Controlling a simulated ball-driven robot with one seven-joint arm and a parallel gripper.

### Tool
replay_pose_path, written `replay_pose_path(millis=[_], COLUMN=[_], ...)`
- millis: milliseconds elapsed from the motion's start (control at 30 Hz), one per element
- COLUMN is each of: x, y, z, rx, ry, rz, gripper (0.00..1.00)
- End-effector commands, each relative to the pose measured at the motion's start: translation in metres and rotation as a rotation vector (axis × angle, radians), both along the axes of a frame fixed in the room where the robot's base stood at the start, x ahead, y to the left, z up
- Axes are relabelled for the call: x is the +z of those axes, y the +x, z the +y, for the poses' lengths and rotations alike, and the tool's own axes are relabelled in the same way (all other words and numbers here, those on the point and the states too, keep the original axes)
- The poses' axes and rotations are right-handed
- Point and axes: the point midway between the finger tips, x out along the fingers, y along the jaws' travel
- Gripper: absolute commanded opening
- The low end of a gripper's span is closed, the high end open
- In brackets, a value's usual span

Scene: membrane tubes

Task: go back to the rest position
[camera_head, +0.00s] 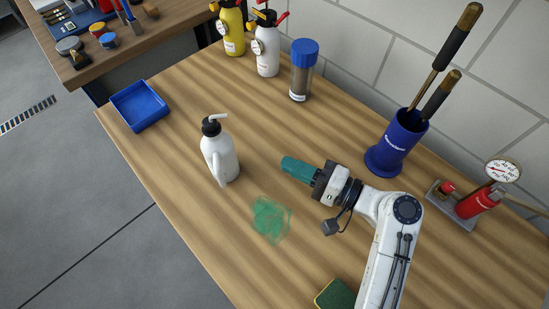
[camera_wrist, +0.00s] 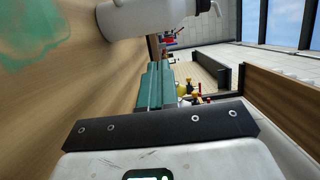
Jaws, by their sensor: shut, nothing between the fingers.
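My gripper (camera_head: 290,166) has teal fingers and hangs over the middle of the wooden table. Its fingers are shut and hold nothing. The teal fingers also show in the wrist view (camera_wrist: 157,85), pressed together. My white arm comes in from the lower right of the head view. A white spray bottle (camera_head: 220,155) with a black collar stands upright to the left of my gripper, apart from it. The bottle also shows at the top of the wrist view (camera_wrist: 150,15).
A green smear (camera_head: 270,219) marks the tabletop. A green-yellow sponge (camera_head: 336,295) lies at the front edge. A blue tray (camera_head: 139,105) is at left. A blue-lidded jar (camera_head: 303,70), a blue holder (camera_head: 397,143) and a red gauge device (camera_head: 475,203) stand along the wall side.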

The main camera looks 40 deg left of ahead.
Motion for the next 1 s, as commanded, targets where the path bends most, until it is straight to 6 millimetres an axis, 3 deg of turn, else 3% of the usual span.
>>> replay_pose_path(millis=[200, 567, 1000], x=[-0.001, 0.002, 0.068], y=[0.006, 0.006, 0.006], z=[-0.024, -0.029, -0.028], rx=[-0.002, 0.0, 0.0], ry=[0.0, 0.0, 0.0], rz=[0.001, 0.001, 0.001], gripper=[0.0, 0.0, 0.0])
